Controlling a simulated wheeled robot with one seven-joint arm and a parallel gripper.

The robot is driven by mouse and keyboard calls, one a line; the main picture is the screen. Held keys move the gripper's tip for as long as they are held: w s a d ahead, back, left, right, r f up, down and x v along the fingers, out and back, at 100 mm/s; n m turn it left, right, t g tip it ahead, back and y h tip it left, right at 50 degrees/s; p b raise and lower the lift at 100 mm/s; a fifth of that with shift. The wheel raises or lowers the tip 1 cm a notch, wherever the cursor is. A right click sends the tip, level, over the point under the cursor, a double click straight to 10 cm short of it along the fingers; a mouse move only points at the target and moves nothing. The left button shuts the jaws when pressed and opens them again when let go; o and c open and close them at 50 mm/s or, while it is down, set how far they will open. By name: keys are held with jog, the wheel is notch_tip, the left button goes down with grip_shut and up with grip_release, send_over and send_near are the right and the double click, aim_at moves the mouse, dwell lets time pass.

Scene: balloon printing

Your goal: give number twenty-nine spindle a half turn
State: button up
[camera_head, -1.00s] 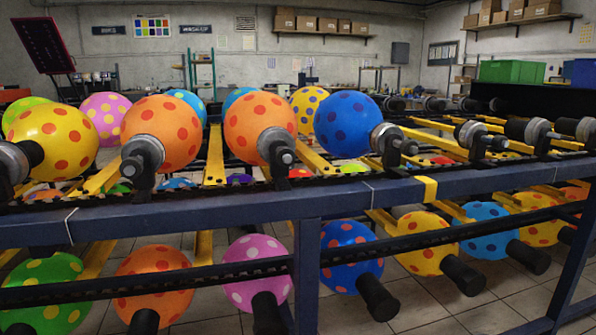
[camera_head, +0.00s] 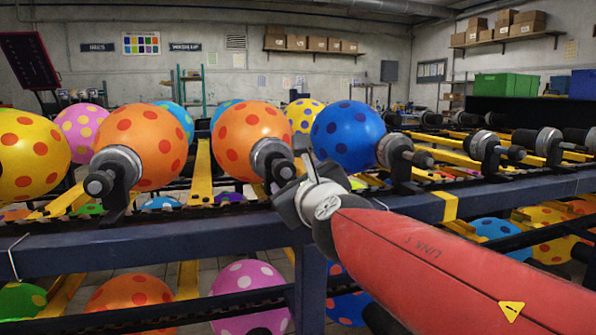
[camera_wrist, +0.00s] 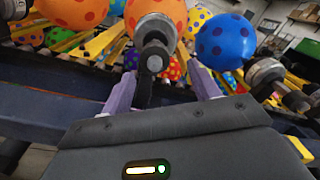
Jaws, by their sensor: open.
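Several spindles with grey round hubs and dark shafts line the upper rail, some of them carrying spotted balloons. No spindle number is legible. My gripper (camera_head: 297,160) is at the spindle of the second orange balloon (camera_head: 252,135), reaching in from the right. In the wrist view my gripper (camera_wrist: 163,76) is open, with pale purple fingers either side of a dark-ended spindle (camera_wrist: 153,62). The spindle end lies between the fingers in that picture; I cannot tell whether they touch it. In the head view, the gripper partly hides this spindle (camera_head: 268,158).
A blue spotted balloon and its spindle (camera_head: 397,150) stand just right of my gripper. Another orange balloon's spindle (camera_head: 115,170) is to the left. The blue rail (camera_head: 140,245) runs below, with more balloons under it. Bare spindles (camera_head: 490,147) continue to the right.

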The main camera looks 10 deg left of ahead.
jog(key=shift+w+a+n, duration=0.1)
jog(key=shift+a+n, duration=0.35)
jog(key=shift+n, duration=0.15)
jog(key=shift+w+a, duration=0.2)
jog(key=shift+w, duration=0.05)
jog(key=x, duration=0.7)
jog(key=shift+c, duration=0.3)
jog(key=c, duration=0.9)
